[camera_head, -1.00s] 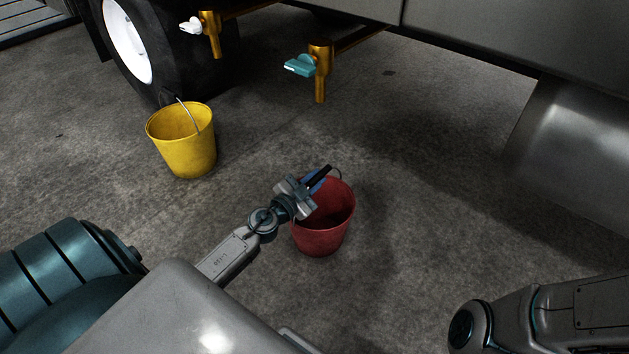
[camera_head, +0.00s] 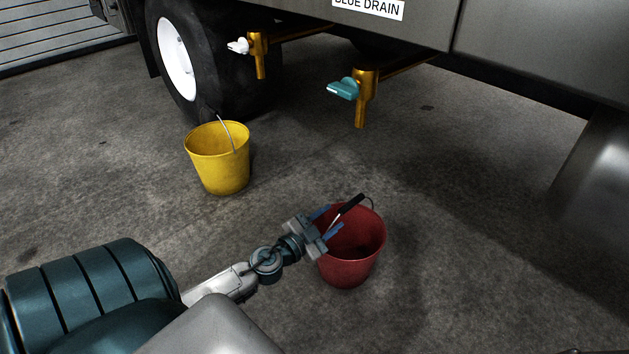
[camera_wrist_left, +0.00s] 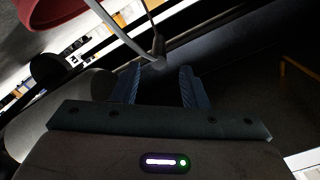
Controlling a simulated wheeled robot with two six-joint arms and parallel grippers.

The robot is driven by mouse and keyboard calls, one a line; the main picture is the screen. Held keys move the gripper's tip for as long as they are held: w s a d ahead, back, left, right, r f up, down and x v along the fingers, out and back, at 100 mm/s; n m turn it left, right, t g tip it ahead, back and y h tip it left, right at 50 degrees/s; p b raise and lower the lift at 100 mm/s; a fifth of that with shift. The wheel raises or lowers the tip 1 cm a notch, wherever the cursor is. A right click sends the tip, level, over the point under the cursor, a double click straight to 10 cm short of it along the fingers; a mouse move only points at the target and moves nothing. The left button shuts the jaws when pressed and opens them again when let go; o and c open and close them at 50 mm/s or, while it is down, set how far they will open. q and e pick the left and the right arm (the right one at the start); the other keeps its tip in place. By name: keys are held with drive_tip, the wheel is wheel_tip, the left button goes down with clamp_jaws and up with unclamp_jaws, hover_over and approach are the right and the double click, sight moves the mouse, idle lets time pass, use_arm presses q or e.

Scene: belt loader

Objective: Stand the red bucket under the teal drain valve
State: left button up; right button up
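The red bucket (camera_head: 350,268) stands upright on the floor, below and nearer to me than the teal drain valve (camera_head: 344,89) in the head view. My right gripper is out of view.
A yellow bucket (camera_head: 220,170) stands at the left near the tyre (camera_head: 215,85). A white-handled valve (camera_head: 258,55) hangs above it. The vehicle body (camera_head: 520,50) overhangs the back. The floor right of the red bucket is clear.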

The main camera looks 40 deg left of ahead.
use_arm(q)
drive_tip(key=s+b, duration=0.2)
drive_tip(key=s, duration=0.3)
drive_tip(key=shift+s+a, duration=0.15)
drive_tip(key=shift+a, duration=0.05)
idle(1.1)
